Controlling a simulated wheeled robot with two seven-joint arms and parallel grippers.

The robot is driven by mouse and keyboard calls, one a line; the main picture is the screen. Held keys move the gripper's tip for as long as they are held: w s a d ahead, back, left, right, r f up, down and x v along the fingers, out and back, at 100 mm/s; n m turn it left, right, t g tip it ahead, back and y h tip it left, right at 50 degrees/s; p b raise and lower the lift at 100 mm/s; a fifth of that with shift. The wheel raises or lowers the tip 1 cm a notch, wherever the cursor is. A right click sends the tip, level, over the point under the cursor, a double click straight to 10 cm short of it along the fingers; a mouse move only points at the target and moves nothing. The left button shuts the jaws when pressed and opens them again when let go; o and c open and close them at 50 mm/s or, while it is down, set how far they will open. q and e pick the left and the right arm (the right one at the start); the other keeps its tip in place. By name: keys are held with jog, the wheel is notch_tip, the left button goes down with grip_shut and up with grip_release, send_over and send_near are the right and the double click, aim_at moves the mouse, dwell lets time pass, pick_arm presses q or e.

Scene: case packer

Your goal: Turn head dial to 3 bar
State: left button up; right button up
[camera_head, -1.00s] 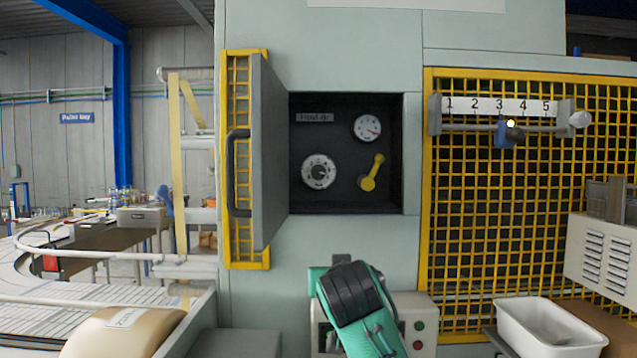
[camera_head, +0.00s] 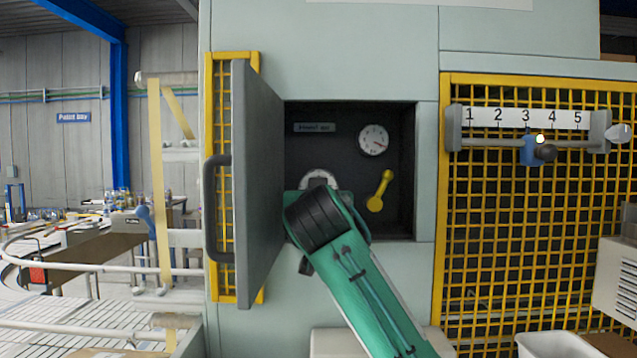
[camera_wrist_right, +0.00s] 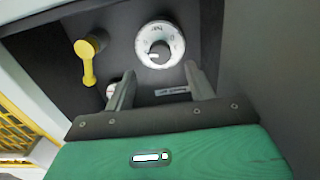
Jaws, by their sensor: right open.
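The round white head dial (camera_head: 318,179) is in the dark recess behind the open grey door. In the head view my right arm covers most of it. The right wrist view shows the dial (camera_wrist_right: 160,45) with a dark centre knob; its scale is too blurred to read. My right gripper (camera_wrist_right: 160,85) is open and empty, its two fingers pointing at the panel just short of the dial, apart from it in the picture. The white pressure gauge (camera_head: 373,140) sits up and right of the dial; its needle value is too small to read. My left gripper is not in view.
A yellow lever (camera_head: 380,191) is close to the right of my arm in the recess, and also shows in the wrist view (camera_wrist_right: 88,62). The open grey door (camera_head: 257,185) stands out on the left. A yellow mesh guard (camera_head: 540,230) with a numbered slider is at the right.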

jog(key=w, duration=0.1)
jog(key=w+p, duration=0.1)
jog(key=w, duration=0.1)
jog(key=w+p, duration=0.1)
jog(key=shift+w+r, duration=0.25)
jog(key=shift+w+p, duration=0.4)
jog(key=shift+p, duration=0.1)
jog(key=shift+w, duration=0.35)
jog(key=shift+w+f+p, duration=0.25)
jog(key=shift+w+p, duration=0.05)
jog(key=shift+w, duration=0.25)
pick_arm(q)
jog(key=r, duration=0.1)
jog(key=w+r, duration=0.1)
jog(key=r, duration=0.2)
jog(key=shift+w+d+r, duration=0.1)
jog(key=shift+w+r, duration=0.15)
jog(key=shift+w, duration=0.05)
pick_arm(e)
jog(key=shift+s, duration=0.1)
jog(key=c, duration=1)
